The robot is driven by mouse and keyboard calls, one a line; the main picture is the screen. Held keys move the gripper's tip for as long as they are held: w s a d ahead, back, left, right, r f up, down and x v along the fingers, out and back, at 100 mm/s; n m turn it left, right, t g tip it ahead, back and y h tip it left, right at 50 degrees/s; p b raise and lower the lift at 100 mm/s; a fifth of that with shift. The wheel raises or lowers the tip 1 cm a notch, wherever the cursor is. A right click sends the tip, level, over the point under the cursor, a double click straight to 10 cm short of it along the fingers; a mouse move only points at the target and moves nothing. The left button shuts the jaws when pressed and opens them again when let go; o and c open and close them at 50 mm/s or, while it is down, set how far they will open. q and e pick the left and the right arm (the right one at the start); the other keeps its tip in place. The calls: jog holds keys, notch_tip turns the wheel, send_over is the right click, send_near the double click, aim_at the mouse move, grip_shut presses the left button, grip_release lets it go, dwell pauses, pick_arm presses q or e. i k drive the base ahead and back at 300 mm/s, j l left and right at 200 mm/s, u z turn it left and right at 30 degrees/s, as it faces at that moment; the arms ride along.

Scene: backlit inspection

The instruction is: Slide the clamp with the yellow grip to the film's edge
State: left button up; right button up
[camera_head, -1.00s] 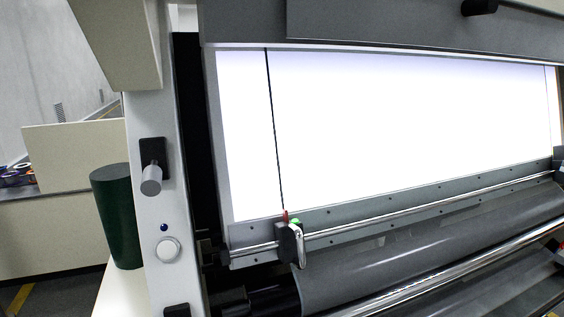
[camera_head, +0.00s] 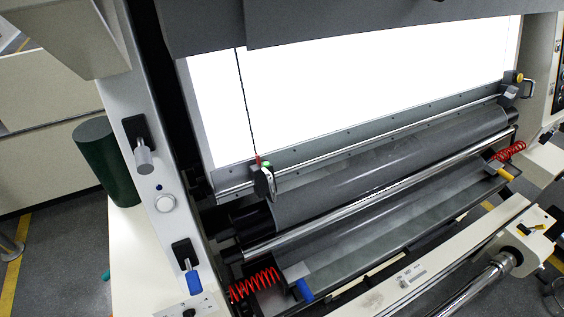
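A dark clamp with a yellow knob (camera_head: 513,84) sits at the right end of the chrome rail (camera_head: 370,142), below the right end of the lit panel. A second clamp with a green top (camera_head: 264,181) sits near the rail's left end, with a small red pointer above it. A thin dark line (camera_head: 245,100) runs down the bright white panel (camera_head: 350,85) to the pointer. Grey film (camera_head: 390,165) lies over the roller below the rail. I cannot make out the film's edge on the white panel. Neither of my grippers is in view.
A blue-handled tool (camera_head: 303,289) and a yellow-handled tool (camera_head: 502,171) on red coiled cords are at the lower tray's two ends. A dark green cylinder (camera_head: 107,160) stands left of the machine's white post (camera_head: 150,120). Grey floor shows at left.

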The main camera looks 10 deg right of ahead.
aim_at(495, 167)
jog(key=z, duration=1.7)
